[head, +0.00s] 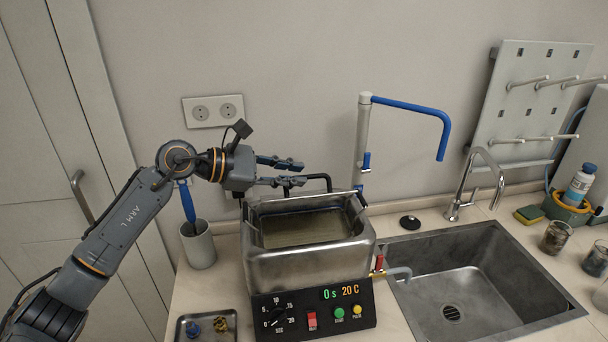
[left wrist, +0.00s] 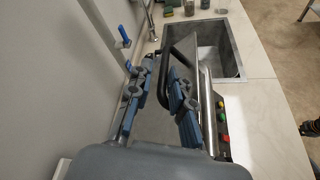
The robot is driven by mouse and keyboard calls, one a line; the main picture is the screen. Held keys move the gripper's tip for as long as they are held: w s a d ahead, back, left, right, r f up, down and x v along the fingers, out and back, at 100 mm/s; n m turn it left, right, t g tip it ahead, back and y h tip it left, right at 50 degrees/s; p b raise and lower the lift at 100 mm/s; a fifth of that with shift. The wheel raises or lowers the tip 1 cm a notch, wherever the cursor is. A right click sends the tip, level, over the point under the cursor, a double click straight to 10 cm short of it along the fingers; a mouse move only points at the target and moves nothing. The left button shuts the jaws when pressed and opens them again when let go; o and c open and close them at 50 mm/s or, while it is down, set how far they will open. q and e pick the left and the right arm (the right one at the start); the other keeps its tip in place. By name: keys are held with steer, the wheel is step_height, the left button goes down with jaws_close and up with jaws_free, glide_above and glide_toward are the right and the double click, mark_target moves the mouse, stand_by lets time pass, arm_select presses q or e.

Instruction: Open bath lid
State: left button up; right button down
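The metal bath (head: 308,268) stands on the counter with its top open, showing a brownish interior. The lid's black handle (head: 318,177) is on the wall side and also shows in the left wrist view (left wrist: 164,78). My left gripper (head: 290,173) is above the bath's back left, fingers apart. In the left wrist view the handle shows between the fingers (left wrist: 161,98); I cannot tell whether they touch it.
A blue-tipped pipe (head: 364,140) rises behind the bath. A sink (head: 440,255) with a tap (head: 470,185) lies to the right. A grey cup (head: 198,246) and a small tray (head: 182,330) stand to the left. The wall is close behind.

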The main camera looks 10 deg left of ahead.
arm_select(q)
steer(key=v, duration=0.9)
steer(key=shift+f, duration=0.1)
